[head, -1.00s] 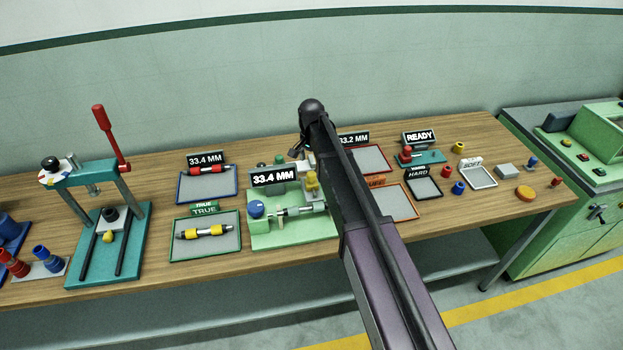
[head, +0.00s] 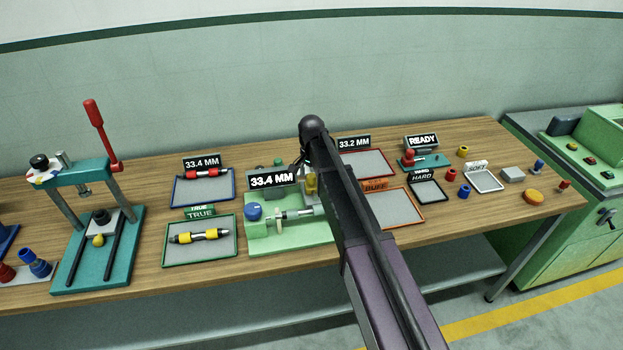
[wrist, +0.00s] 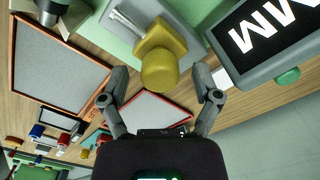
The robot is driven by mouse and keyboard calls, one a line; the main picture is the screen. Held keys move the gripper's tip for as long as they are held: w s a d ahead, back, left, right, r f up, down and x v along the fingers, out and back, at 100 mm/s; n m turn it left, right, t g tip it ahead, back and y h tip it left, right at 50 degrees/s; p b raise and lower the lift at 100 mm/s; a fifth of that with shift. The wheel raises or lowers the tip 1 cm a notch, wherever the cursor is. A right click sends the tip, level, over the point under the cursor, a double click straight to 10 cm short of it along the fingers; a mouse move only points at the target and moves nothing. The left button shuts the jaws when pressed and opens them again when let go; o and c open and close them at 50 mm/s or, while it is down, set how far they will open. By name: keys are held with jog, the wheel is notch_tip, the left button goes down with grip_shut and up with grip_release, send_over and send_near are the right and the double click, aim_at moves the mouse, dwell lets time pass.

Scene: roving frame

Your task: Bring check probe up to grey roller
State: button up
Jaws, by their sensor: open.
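The green measuring fixture (head: 290,236) stands mid-bench, with a sign reading 33.4 MM (head: 273,180). A grey roller (head: 298,214) lies across it, beside a blue knob (head: 254,211). A yellow knob (head: 310,185), which looks like the check probe's handle, stands behind the roller; my arm partly hides this area. In the wrist view the yellow knob (wrist: 160,68) lies between the fingers of my gripper (wrist: 160,80), which is open, with a gap to each finger. I cannot tell whether the probe touches the roller.
The TRUE tray (head: 200,253) at left holds a yellow-banded roller. A tray behind it holds a red-banded roller (head: 206,174). The BUFF tray (head: 400,206) and HARD tray (head: 428,191) at right look empty. A teal press (head: 100,255) stands at far left.

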grip_shut()
jog(key=shift+s+d, duration=0.25)
jog(key=shift+s, duration=0.65)
jog(key=shift+s+d, duration=0.25)
jog(key=shift+s, duration=0.6)
grip_release()
jog(key=shift+w, duration=0.2)
